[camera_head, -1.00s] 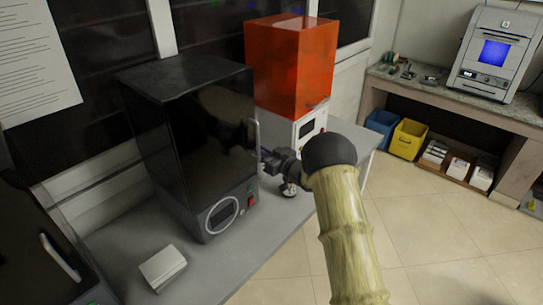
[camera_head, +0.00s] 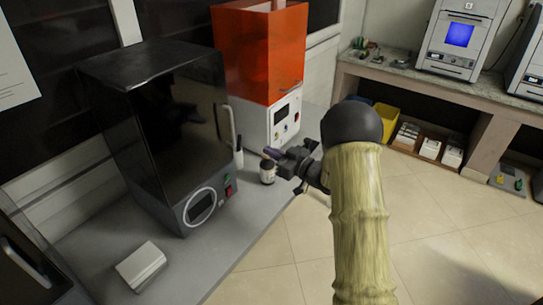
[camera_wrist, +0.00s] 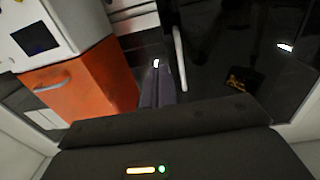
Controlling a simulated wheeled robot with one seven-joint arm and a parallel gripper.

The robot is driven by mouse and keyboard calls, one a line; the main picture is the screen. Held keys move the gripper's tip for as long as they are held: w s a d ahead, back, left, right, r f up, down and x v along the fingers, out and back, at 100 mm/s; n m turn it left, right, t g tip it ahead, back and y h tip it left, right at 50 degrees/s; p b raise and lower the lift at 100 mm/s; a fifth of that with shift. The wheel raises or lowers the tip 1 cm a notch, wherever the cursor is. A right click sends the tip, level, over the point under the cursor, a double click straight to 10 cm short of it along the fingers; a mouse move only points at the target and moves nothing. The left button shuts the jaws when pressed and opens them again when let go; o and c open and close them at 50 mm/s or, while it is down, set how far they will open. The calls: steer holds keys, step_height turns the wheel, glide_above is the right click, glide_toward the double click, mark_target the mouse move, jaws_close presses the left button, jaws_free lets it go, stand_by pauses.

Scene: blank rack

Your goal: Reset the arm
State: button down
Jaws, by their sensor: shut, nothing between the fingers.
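My arm, in a tan ribbed sleeve with a black joint, rises at the right of centre in the head view. My gripper (camera_head: 272,153) is at its end, over the grey bench's right edge, pointing left toward the machines. Its fingers are closed together with nothing between them. In the wrist view the shut fingers (camera_wrist: 158,88) point up the picture, between the orange-topped machine (camera_wrist: 85,85) and the dark glossy cabinet (camera_wrist: 235,60). A small bottle (camera_head: 267,172) with a white label stands on the bench just below the fingertips in the head view; I see no contact.
The black cabinet (camera_head: 160,130) and the orange-hooded machine (camera_head: 258,55) stand on the grey bench (camera_head: 225,255). A small white box (camera_head: 140,265) lies at the front left. A side counter (camera_head: 430,78) carries grey instruments. Open tiled floor (camera_head: 290,255) lies to the right.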

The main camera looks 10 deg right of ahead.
steer(key=s+d+r+m+g+h+p, duration=0.25)
steer(key=s+d+m+h, duration=0.5)
steer(key=s+h, duration=0.4)
steer(key=s+a+f+m+g+h, duration=0.1)
steer(key=s+g, duration=0.6)
steer(key=s, duration=1.3)
steer(key=shift+s+f+m+g, duration=0.2)
steer(key=shift+f+m+g, duration=0.15)
steer(key=shift+f, duration=0.25)
